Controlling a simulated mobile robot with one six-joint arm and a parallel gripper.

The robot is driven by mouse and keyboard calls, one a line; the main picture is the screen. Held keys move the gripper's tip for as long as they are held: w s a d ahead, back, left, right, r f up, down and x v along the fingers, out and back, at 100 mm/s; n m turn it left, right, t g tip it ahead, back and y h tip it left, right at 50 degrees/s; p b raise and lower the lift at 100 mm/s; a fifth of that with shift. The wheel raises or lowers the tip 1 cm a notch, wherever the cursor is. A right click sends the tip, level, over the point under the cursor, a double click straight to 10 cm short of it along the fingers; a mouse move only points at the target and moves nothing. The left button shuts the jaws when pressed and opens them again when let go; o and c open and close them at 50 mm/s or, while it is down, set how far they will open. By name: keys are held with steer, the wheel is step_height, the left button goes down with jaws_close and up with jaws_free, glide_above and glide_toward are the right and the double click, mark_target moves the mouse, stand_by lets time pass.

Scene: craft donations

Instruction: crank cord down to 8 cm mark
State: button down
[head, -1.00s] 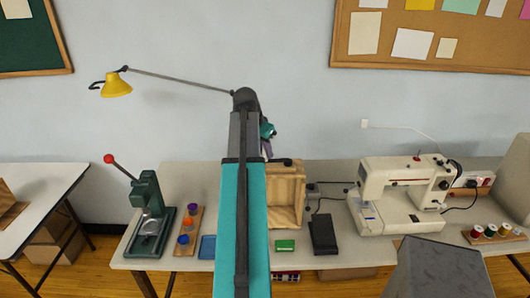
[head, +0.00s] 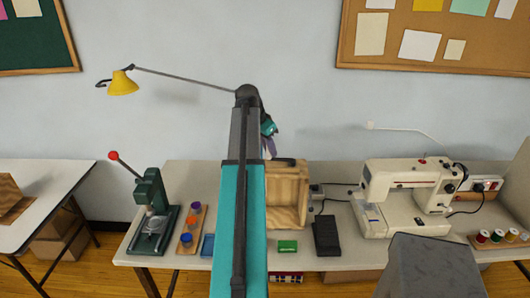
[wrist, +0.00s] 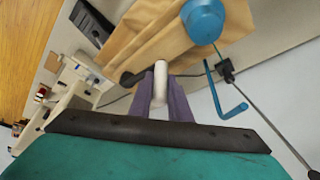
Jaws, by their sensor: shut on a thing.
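In the wrist view my gripper (wrist: 160,98) has its purple fingers closed around a pale, rounded handle (wrist: 160,74). The handle stands in front of the wooden box (wrist: 140,30). A blue rounded piece (wrist: 203,20) shows to the right of the handle, with a thin bluish line running down from it. A bent blue rod (wrist: 230,100) hangs further right. In the head view my gripper (head: 269,148) is mostly hidden behind my arm, above the wooden box (head: 287,195). I cannot make out an 8 cm mark or the cord's length in either view.
A green press (head: 152,215) and a board of coloured pots (head: 192,230) stand left on the table. A black pedal (head: 327,235), a green block (head: 287,246) and a sewing machine (head: 410,195) stand right. A yellow lamp (head: 122,84) hangs above.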

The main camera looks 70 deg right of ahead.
steer(key=shift+s+d+b, duration=0.1)
steer(key=shift+d+b, duration=0.35)
steer(key=shift+d, duration=1)
steer(key=c, duration=1.6)
jaws_free()
steer(key=shift+c, duration=0.2)
steer(key=shift+a+r, duration=0.1)
steer(key=shift+r, duration=0.1)
steer(key=b+v, duration=0.3)
steer(key=v, duration=1)
steer(key=shift+r+b, duration=0.25)
steer(key=shift+b, duration=0.05)
